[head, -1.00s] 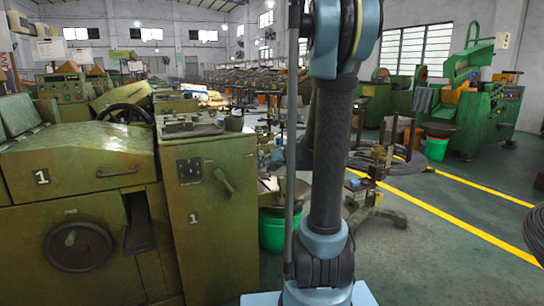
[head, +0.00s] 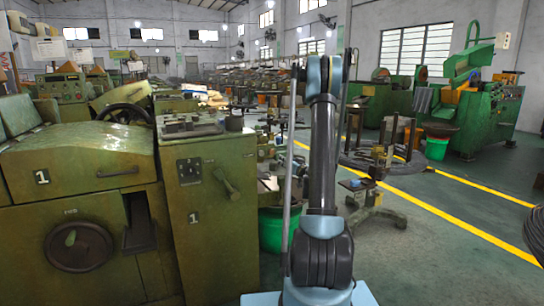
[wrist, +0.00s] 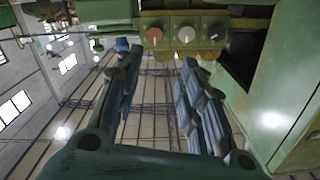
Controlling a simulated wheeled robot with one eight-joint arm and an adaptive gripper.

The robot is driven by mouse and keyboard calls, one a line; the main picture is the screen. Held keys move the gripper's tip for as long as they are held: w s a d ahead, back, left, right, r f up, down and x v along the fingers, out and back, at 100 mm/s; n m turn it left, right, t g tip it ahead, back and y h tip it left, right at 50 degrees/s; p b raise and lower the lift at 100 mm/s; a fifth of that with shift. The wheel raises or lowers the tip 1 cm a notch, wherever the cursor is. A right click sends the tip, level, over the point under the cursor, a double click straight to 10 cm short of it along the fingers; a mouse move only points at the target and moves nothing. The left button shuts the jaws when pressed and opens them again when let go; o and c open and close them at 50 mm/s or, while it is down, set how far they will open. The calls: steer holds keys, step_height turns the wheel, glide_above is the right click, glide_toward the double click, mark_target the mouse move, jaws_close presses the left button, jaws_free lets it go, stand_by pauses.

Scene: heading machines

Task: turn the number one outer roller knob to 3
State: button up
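A green machine marked 1 (head: 85,165) stands at the left in the head view, with a round dark knob (head: 80,246) low on its front. Beside it a green cabinet (head: 215,235), also marked 1, carries a small dark dial plate (head: 188,170) and a lever handle (head: 227,184). In the wrist view three round knobs, reddish (wrist: 154,35), pale (wrist: 186,34) and dark (wrist: 217,31), sit in a row on a green panel. I cannot tell which is the outer roller knob. My gripper (wrist: 158,57) is open and empty, its fingers apart and pointing toward the panel.
A green bucket (head: 272,230) stands right of the cabinet, and a metal stand (head: 375,190) is on the floor beyond. Green machines (head: 465,110) stand at the far right. The floor (head: 430,255) at front right is clear, crossed by yellow lines.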

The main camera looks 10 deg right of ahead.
glide_toward(272, 152)
steer(key=x, duration=0.9)
steer(key=shift+w, duration=0.2)
steer(key=c, duration=0.8)
